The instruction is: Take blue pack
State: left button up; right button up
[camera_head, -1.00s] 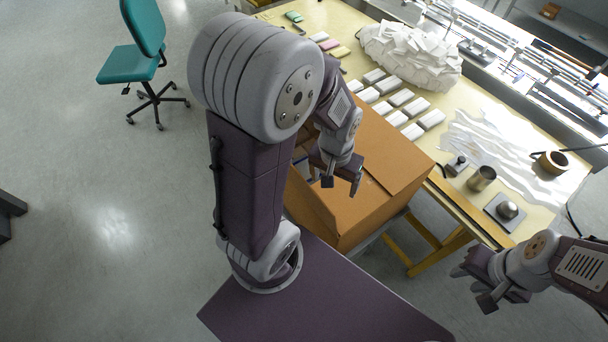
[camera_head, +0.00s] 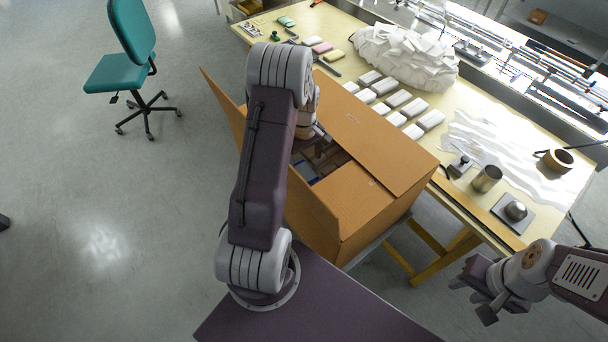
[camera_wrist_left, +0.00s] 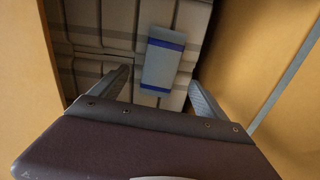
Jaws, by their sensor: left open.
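The blue pack (camera_wrist_left: 161,62), a pale grey-blue pack with dark blue bands, lies in the cardboard box (camera_head: 390,208) on top of several brownish packs. It shows in the left wrist view ahead of my left gripper (camera_wrist_left: 160,88), whose two fingers are spread, one to each side of the pack's lower part. The fingers hold nothing. In the head view a bit of blue (camera_head: 304,170) shows inside the box, and my left gripper is mostly hidden by the arm and box. My right gripper (camera_head: 475,296) hangs empty at the lower right, its fingers apart.
The box's flaps stand around the opening, with a wall close on each side of my left gripper. The yellow table (camera_head: 345,22) behind holds white packs (camera_head: 398,98), a heap of white sachets (camera_head: 408,56), a metal cup (camera_head: 487,178) and a tape roll (camera_head: 558,160). A teal chair (camera_head: 122,70) stands left.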

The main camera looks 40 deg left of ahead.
aim_at(304, 172)
pick_arm(q)
notch_tip(304, 172, down, 6)
jog(key=shift+f+p, duration=0.25)
jog(key=shift+p, duration=0.3)
jog(key=c, duration=1.4)
